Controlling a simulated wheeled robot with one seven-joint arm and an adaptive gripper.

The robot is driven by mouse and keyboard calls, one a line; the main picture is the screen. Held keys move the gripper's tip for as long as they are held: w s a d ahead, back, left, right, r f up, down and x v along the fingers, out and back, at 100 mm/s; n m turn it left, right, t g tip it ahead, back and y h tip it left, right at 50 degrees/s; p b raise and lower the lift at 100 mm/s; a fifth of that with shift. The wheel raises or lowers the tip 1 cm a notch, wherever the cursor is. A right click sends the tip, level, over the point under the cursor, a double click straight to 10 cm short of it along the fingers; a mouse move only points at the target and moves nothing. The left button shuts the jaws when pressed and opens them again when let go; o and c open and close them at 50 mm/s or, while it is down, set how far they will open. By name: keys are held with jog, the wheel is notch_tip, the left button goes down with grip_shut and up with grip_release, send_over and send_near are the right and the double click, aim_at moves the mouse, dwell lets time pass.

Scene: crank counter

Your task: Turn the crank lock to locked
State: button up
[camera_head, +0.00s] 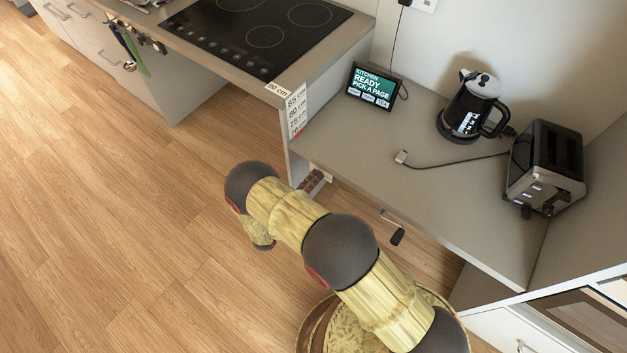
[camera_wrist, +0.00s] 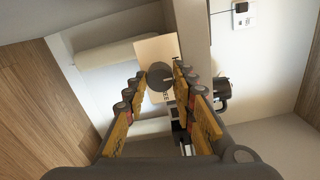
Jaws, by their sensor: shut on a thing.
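The crank lock shows in the wrist view as a dark round knob (camera_wrist: 159,76) in front of a pale tan plate (camera_wrist: 152,48). Part of a word, seemingly ending in "REE", shows on the plate beside the knob. My gripper (camera_wrist: 160,80) has its fingertips on either side of the knob and is shut on it. In the head view my gripper (camera_head: 312,181) is partly seen at the counter's left end, under its edge; my arm and the counter hide the lock there.
The lower counter (camera_head: 450,195) carries a tablet (camera_head: 371,87), a kettle (camera_head: 470,108), a toaster (camera_head: 545,165) and a loose cable plug (camera_head: 402,157). A height scale (camera_head: 297,110) marks the step up to the hob counter (camera_head: 260,85). Open wooden floor (camera_head: 110,220) lies left.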

jog(key=shift+a, duration=0.1)
jog(key=o, duration=1.1)
jog(key=shift+c, duration=0.2)
jog(key=shift+o, duration=0.5)
jog(key=v, duration=1.2)
